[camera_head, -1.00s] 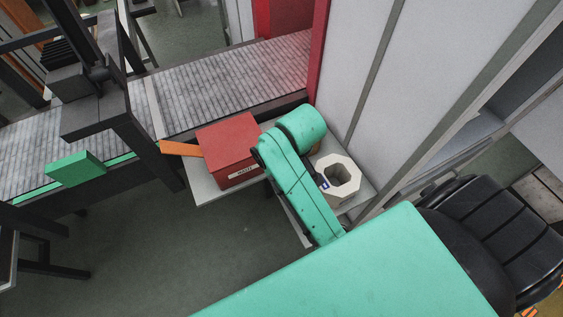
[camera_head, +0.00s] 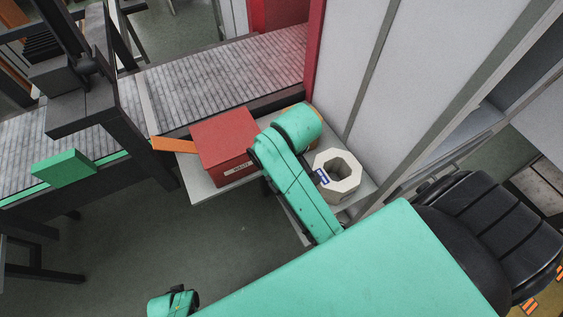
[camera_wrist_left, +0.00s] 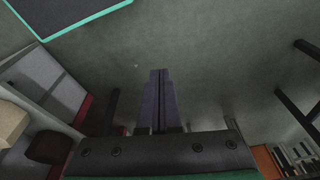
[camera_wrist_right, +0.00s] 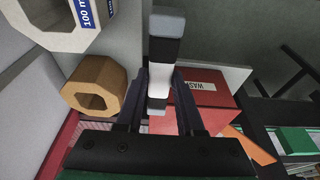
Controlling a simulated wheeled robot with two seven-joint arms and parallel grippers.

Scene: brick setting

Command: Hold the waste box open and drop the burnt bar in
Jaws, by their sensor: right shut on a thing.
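The red waste box (camera_head: 223,147), with a white label on its front, stands on a small pale table (camera_head: 212,190); its top looks closed. An orange flat piece (camera_head: 174,145) sticks out from its left side. My right gripper (camera_wrist_right: 160,82) is shut on a white bar with black and grey bands (camera_wrist_right: 166,48), perhaps the burnt bar. In the right wrist view the waste box (camera_wrist_right: 205,92) is behind and right of the bar, apart from it. In the head view my right arm hides this gripper and bar. My left gripper (camera_wrist_left: 160,78) is shut and empty, over the floor.
A white octagonal ring block (camera_head: 338,172) with a blue label stands on the table's right part. A tan octagonal ring (camera_wrist_right: 95,84) is beside it, mostly hidden in the head view. A roller conveyor (camera_head: 220,75) runs behind. A grey panel wall (camera_head: 365,60) bounds the right.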

